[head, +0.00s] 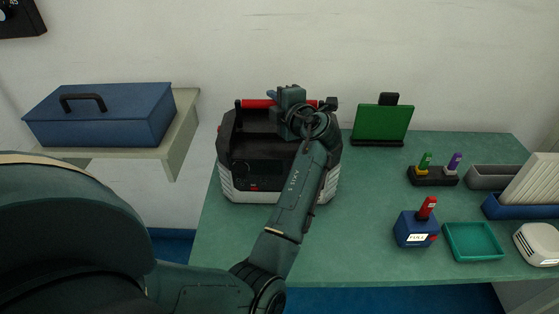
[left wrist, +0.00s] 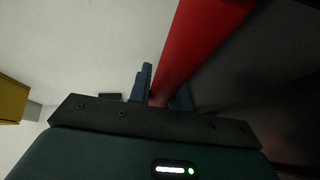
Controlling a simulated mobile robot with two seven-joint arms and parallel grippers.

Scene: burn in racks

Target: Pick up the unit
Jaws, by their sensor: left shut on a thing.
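The unit (head: 254,165) is a black box with pale grey lower corners and a red bar handle (head: 257,103) across its top. It stands upright on the green table at the back left. My left gripper (head: 291,92) is above the unit and shut on the red handle, hiding its middle part. In the left wrist view the red handle (left wrist: 200,45) runs between the two fingers of the gripper (left wrist: 162,88). My left arm covers the right part of the unit's front. My right gripper is in neither view.
A blue toolbox (head: 100,115) rests on a wall shelf (head: 182,135) left of the table. A green panel (head: 383,124) stands right of the unit. A blue block labelled FULL (head: 414,230), a teal tray (head: 473,242) and a plug holder (head: 432,177) stand farther right. The table's front middle (head: 345,245) is clear.

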